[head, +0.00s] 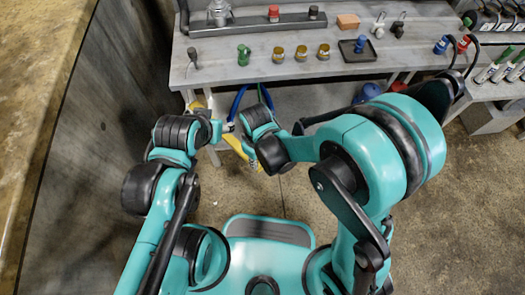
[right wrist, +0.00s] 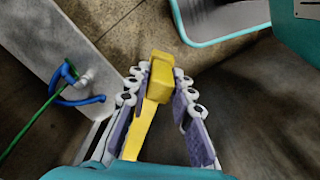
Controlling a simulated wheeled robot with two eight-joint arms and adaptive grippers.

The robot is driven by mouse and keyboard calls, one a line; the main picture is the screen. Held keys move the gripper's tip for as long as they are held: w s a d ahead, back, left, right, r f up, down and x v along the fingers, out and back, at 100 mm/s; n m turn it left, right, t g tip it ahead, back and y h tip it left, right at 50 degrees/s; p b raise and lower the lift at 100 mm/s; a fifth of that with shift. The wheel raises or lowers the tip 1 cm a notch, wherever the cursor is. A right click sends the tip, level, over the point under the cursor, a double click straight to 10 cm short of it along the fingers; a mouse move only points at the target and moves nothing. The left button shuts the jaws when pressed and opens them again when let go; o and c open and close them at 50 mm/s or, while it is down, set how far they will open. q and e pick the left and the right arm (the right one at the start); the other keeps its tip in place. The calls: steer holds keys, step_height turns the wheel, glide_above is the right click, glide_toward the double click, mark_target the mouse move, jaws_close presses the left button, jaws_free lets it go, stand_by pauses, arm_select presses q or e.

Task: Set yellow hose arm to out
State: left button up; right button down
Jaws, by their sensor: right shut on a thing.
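The yellow hose arm (right wrist: 140,128) is a bar with a thick block at its end. In the right wrist view it lies between the fingers of my right gripper (right wrist: 162,98), which is shut on it. In the head view part of the yellow arm (head: 236,145) shows below the bench front, and my right gripper (head: 252,163) is small and partly hidden by my right wrist. My left gripper (head: 228,127) is near it, mostly hidden at the end of my left arm; its fingers are unclear. The yellow arm's pivot is hidden.
Blue hose (right wrist: 80,100) and green hose (right wrist: 38,117) show beside the yellow arm. A wall (head: 95,130) is at left.

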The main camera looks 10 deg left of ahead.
steer(key=shift+s+a, duration=0.4)
steer(key=shift+s, duration=0.05)
steer(key=c, duration=1.6)
jaws_free()
steer(key=shift+a, duration=0.1)
steer(key=shift+c, duration=0.2)
steer(key=shift+r, duration=0.1)
step_height(320, 180, up, 12)
